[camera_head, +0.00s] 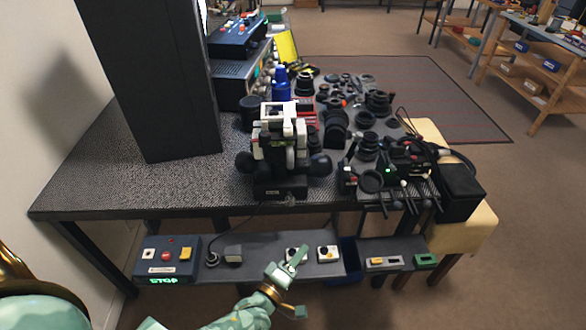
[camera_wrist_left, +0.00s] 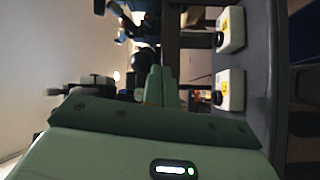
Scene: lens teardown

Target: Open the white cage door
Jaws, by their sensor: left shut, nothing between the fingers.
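A white-and-black device (camera_head: 280,140) with a white frame on top stands near the front edge of the dark speckled table (camera_head: 190,185). It looks like the white cage, but I cannot tell which part is its door. My left gripper (camera_head: 298,254) is low in the head view, below and in front of the table top, apart from the device. Its pale green fingers (camera_wrist_left: 160,78) are together and empty in the left wrist view. My right gripper is not in view.
A lower shelf (camera_head: 265,262) carries a STOP box (camera_head: 168,262) and white button boxes (camera_head: 328,253), which also show in the wrist view (camera_wrist_left: 230,90). Lens parts (camera_head: 345,90) crowd the table right of the device. A tall black panel (camera_head: 160,80) stands left.

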